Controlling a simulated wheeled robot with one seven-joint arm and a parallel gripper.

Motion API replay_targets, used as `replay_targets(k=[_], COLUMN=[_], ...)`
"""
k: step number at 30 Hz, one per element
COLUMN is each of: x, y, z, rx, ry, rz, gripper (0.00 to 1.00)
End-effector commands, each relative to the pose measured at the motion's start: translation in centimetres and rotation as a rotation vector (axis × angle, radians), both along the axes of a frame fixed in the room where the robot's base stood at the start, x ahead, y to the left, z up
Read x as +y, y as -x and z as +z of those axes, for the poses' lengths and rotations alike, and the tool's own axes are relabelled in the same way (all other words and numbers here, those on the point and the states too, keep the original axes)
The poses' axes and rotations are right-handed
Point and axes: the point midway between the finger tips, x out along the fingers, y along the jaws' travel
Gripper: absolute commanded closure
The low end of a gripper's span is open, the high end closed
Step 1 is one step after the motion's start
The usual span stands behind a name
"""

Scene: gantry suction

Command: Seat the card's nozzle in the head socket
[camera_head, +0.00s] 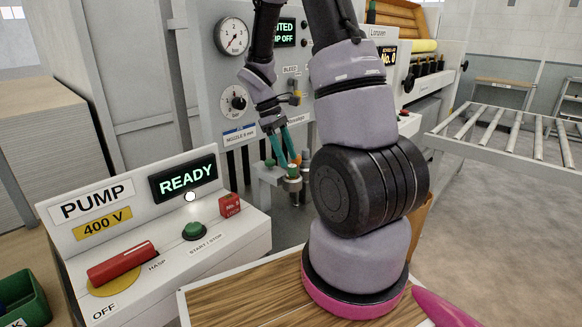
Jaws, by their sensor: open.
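My gripper (288,152), with teal and orange fingers, is open and points down above a small rack (266,178) below the gauge panel. Metal nozzles stand upright there; one with a green top (293,184) is just under the fingertips. I cannot tell whether the fingers touch it. A blue-and-white card (240,134) on the panel seems to read "NOZZLE 6 mm". I cannot make out the head socket.
The pump box (158,233) at left shows "READY", with a red handle (123,263) and green button (194,231). The gauge panel (210,85) stands behind my gripper. A roller conveyor (500,130) is at right. A green bin (22,298) sits at lower left.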

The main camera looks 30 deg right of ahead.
Motion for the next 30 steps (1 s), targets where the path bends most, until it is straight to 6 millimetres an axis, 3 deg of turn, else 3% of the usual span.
replay_targets(k=[3,10,30], x=[0.6,1.3,1.6], y=[-1.0,-1.7,-1.7], z=[2.4,5.1,5.8], rx=[-0.007,-0.003,-0.008], ry=[0.000,0.000,-0.002], rz=[0.001,0.001,-0.007], gripper=[0.32,0.32,0.32])
